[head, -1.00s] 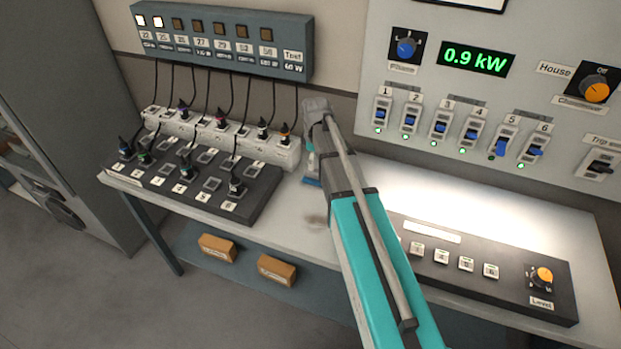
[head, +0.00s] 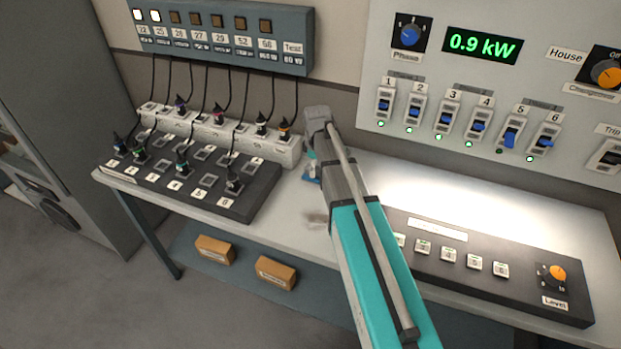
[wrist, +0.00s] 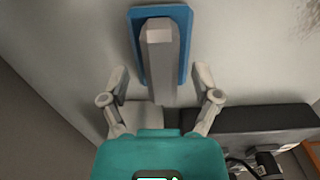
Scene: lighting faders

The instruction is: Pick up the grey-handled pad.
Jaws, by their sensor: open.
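The pad (wrist: 186,25) is a blue rectangle with a grey handle (wrist: 160,55) standing along its middle. It lies on the pale table top, at the top centre of the wrist view. In the head view only a blue edge of the pad (head: 311,179) shows beside my arm. My gripper (wrist: 161,76) is open, with one finger to each side of the handle's near end. I cannot tell how far above the pad the fingers are. In the head view my arm (head: 375,265) hides most of the pad and the fingertips.
A black plug board (head: 262,190) with a white socket strip (head: 285,152) stands left of my gripper. A black button panel with an orange Level knob (head: 557,272) lies on the right. A switch panel (head: 470,92) covers the wall behind. The table (head: 480,185) between is mostly clear.

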